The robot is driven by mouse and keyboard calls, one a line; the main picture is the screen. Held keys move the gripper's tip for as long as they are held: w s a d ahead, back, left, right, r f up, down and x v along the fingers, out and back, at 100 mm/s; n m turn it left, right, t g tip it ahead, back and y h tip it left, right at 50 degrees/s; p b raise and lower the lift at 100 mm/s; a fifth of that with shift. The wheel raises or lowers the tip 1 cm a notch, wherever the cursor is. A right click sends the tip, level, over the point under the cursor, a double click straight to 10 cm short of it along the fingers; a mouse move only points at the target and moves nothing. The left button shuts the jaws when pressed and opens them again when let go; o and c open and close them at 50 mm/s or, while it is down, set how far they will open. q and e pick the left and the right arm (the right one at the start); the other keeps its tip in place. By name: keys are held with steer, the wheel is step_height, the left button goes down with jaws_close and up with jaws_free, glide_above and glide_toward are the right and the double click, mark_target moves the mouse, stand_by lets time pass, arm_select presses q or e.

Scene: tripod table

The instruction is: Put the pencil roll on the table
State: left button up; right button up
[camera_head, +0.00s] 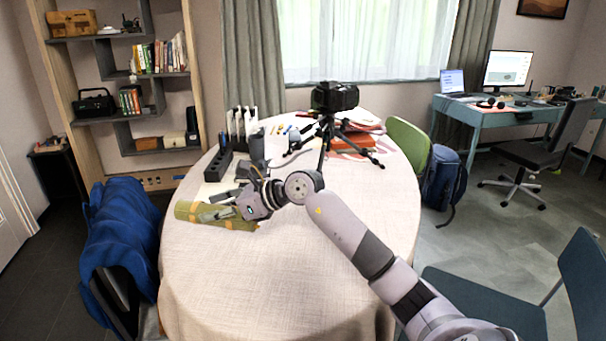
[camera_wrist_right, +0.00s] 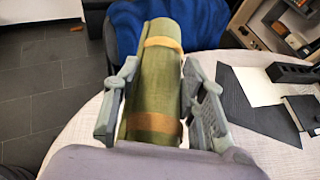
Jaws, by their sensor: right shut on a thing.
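The pencil roll (camera_head: 187,211) is an olive-green cylinder with tan bands. In the head view it lies at the left part of the table (camera_head: 300,255), which has a pale cloth. My right gripper (camera_head: 217,214) reaches it from the right and is shut around it. In the right wrist view the pencil roll (camera_wrist_right: 155,85) is between the two fingers of my right gripper (camera_wrist_right: 158,105), its far end pointing toward the table's edge and a blue cloth. I cannot tell whether the roll touches the table or is held just above it. My left gripper is not in view.
A camera on a small tripod (camera_head: 325,135) stands at the back of the table. A blue jacket on a chair (camera_head: 120,235) is at the left edge. The table's front is clear.

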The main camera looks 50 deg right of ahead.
steer(key=w+d+r+m+t+h+b, duration=0.1)
steer(key=w+d+r+m+h+b, duration=0.15)
steer(key=d, duration=0.35)
steer(key=w+d+r+m+t+h+b, duration=0.1)
steer(key=w+d+b, duration=0.1)
steer(key=w+d, duration=0.25)
steer(key=f, duration=0.4)
steer(key=f+b, duration=0.1)
steer(key=f, duration=0.4)
steer(key=f+b, duration=0.1)
steer(key=f, duration=0.4)
steer(key=shift+s+d+f, duration=0.1)
steer(key=shift+s+d, duration=0.1)
steer(key=shift+d, duration=0.05)
step_height(320, 180, down, 4)
steer(key=shift+b, duration=0.3)
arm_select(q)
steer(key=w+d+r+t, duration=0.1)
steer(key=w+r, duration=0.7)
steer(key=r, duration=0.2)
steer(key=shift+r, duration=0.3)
arm_select(e)
steer(key=shift+f, duration=0.25)
steer(key=shift+f, duration=0.15)
steer(key=o, duration=1.3)
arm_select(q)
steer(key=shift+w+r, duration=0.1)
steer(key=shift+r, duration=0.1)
